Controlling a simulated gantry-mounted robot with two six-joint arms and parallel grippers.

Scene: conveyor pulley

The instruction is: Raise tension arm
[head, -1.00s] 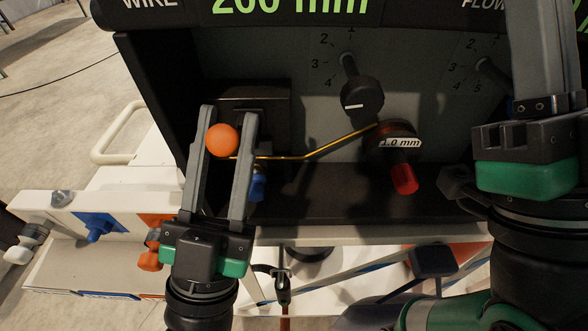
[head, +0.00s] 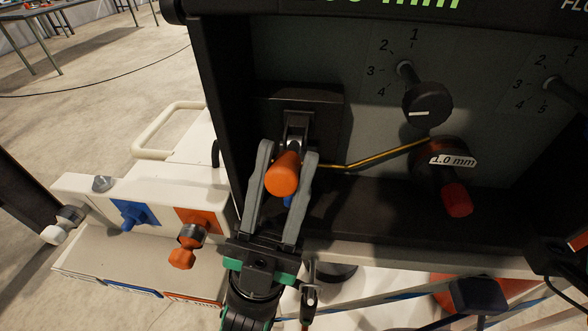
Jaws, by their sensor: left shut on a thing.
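The tension arm's orange cylindrical handle (head: 283,174) shows in front of the dark machine's left part. A dark lever (head: 295,130) runs from the handle up to a black block on the panel. My left gripper (head: 288,157) comes up from below, with its grey fingers on either side of the handle, shut on it. The lower part of the handle is partly hidden between the fingers, beside a small blue part. My right gripper is not in view.
A yellow wire (head: 375,160) runs right from beside the handle to the red-tipped 1.0 mm spool (head: 455,198). A black dial (head: 427,104) sits above it. Orange (head: 182,258) and blue (head: 133,214) knobs are at the left on white housings.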

